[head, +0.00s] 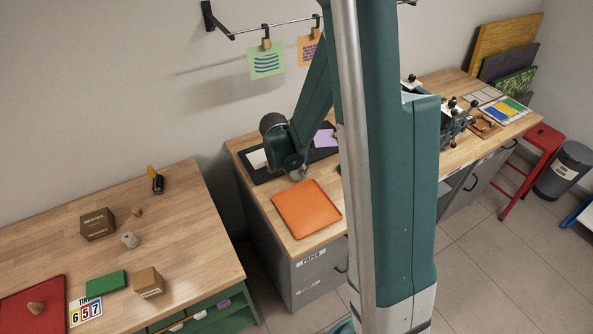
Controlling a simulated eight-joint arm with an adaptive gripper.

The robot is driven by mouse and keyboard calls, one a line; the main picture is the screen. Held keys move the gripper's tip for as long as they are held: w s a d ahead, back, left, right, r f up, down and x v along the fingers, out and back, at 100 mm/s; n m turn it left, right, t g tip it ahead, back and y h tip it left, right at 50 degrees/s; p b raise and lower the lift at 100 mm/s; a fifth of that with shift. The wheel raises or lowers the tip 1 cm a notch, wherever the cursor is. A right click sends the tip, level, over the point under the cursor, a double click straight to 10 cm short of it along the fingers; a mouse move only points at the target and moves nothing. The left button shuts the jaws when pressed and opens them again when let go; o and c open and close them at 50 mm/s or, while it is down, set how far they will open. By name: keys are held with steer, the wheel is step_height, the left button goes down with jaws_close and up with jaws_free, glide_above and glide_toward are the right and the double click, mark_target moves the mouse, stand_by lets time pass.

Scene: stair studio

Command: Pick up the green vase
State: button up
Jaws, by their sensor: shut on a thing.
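I cannot make out a green vase in the head view. A small sliver of green (338,169) shows at the left edge of my column, above the orange tray; most of it is hidden and I cannot tell what it is. My arm reaches down over the middle bench, with its wrist above the dark mat. My gripper's fingers do not show; my column blocks much of that area.
An orange tray (306,208) lies at the middle bench's (253,181) front. A dark mat (262,174) lies behind it. The left table (190,240) holds a brown box (97,224), a smaller box (149,282), a flat green block (106,283) and a red tray (58,283). A red stool (543,137) stands right.

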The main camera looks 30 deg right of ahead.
steer(key=shift+r, duration=4.5)
